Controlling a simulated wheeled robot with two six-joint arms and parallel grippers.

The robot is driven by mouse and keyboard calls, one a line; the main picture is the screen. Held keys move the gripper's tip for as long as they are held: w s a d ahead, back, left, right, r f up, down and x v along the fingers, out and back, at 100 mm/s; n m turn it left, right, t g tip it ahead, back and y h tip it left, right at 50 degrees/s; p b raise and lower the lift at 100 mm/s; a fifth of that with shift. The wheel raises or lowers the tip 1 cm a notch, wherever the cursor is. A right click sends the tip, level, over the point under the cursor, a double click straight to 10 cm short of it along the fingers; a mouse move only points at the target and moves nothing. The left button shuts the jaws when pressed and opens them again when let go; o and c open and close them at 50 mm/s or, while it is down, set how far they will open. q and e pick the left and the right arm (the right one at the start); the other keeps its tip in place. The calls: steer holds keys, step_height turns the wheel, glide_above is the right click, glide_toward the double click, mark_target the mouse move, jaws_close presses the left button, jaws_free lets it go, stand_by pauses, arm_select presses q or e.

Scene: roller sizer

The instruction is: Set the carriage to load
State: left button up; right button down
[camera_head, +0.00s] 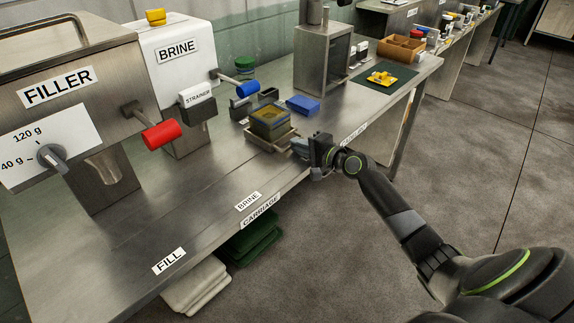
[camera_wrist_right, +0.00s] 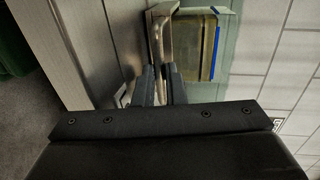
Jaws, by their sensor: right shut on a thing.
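The carriage (camera_head: 272,142) is a metal tray on the steel bench, near its front edge, bearing a grey box (camera_head: 270,120) with a yellowish inside. It stands right of the BRINE label (camera_head: 248,201) and left of a small white label (camera_head: 353,133) too small to read. My right gripper (camera_head: 307,148) is at the carriage's front side. In the right wrist view its fingers (camera_wrist_right: 159,85) are shut on the carriage's bar handle (camera_wrist_right: 157,45). The FILL label (camera_head: 169,261) and CARRIAGE label (camera_head: 260,212) are at the front edge. My left gripper is out of view.
The filler (camera_head: 75,90) with a red-knobbed lever and the brine unit (camera_head: 178,60) with a blue-knobbed lever stand behind, left. A blue block (camera_head: 303,104) lies beyond the carriage. A metal frame (camera_head: 322,60) stands farther back. The bench's front strip toward FILL is clear.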

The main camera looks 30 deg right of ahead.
steer(key=shift+w+d+f+b, duration=0.1)
steer(key=shift+w+d+b, duration=0.2)
steer(key=shift+d, duration=0.3)
steer(key=shift+w+d+f+b, duration=0.15)
steer(key=shift+d+b, duration=0.2)
steer(key=shift+d, duration=0.25)
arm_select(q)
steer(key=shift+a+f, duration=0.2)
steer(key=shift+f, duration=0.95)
arm_select(e)
steer(key=shift+r, duration=0.25)
steer(key=shift+d+r, duration=0.1)
steer(key=c, duration=1.9)
jaws_free()
steer(key=shift+o, duration=0.6)
steer(key=shift+d, duration=0.15)
arm_select(q)
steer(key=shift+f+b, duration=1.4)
steer(key=shift+b, duration=0.1)
arm_select(e)
steer(key=v, duration=1.7)
